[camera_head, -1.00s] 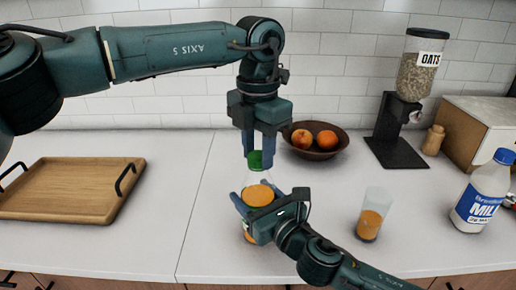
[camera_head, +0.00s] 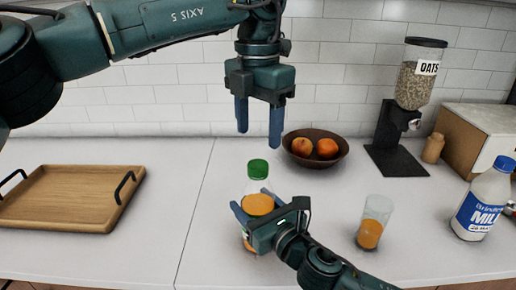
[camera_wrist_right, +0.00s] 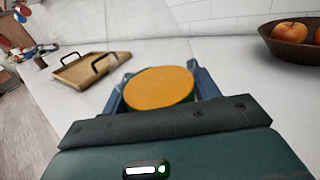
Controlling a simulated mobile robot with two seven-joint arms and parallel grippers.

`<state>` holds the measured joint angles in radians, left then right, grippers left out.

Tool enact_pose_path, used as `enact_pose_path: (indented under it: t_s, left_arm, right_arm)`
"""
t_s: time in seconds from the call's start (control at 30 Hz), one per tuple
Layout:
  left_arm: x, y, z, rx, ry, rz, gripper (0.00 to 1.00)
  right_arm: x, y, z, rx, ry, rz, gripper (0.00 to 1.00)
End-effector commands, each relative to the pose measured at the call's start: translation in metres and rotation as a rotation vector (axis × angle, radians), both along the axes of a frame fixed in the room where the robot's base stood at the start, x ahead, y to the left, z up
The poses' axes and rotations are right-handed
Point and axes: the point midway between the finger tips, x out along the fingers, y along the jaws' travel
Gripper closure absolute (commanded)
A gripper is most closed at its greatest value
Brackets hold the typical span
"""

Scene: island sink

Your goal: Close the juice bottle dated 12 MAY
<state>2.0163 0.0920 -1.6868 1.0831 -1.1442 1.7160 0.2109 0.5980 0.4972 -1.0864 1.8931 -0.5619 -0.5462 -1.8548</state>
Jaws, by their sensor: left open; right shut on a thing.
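The juice bottle (camera_head: 257,187) stands on the white counter, clear at the neck with orange juice lower down. A green cap (camera_head: 258,168) sits on top of its neck; how tight it is cannot be told. No date is legible on it. My right gripper (camera_head: 251,200) is shut around the bottle's body, and its fingers hide part of it. In the right wrist view the orange bottle (camera_wrist_right: 160,88) shows between the fingers. My left gripper (camera_head: 259,139) is open and empty, pointing down above the cap and apart from it.
A glass of juice (camera_head: 373,222) and a milk bottle (camera_head: 483,200) stand to the right. A fruit bowl (camera_head: 315,158) and an oats dispenser (camera_head: 397,155) are behind. A wooden tray (camera_head: 70,198) lies left, with bare counter between it and the bottle.

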Motion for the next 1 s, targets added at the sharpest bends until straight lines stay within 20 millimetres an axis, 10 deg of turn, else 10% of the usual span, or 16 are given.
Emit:
enact_pose_path:
  t_s: [0.3,0.67,0.7,1.0]
  left_arm:
    - [0.000,-0.001,0.048,-0.001,-0.001,0.001,0.40]
    - [0.000,0.000,0.052,0.001,0.001,0.000,0.40]
    - [0.000,0.000,0.052,0.001,0.001,0.000,0.40]
    - [0.000,0.000,0.052,0.001,0.001,0.000,0.40]
  right_arm:
    - [0.000,0.000,-0.001,-0.001,0.001,0.000,1.00]
    - [0.000,0.000,-0.001,-0.001,0.001,0.000,1.00]
    - [0.000,0.000,-0.001,-0.001,0.001,0.000,0.37]
    - [0.000,0.000,0.000,-0.001,0.001,0.000,0.14]
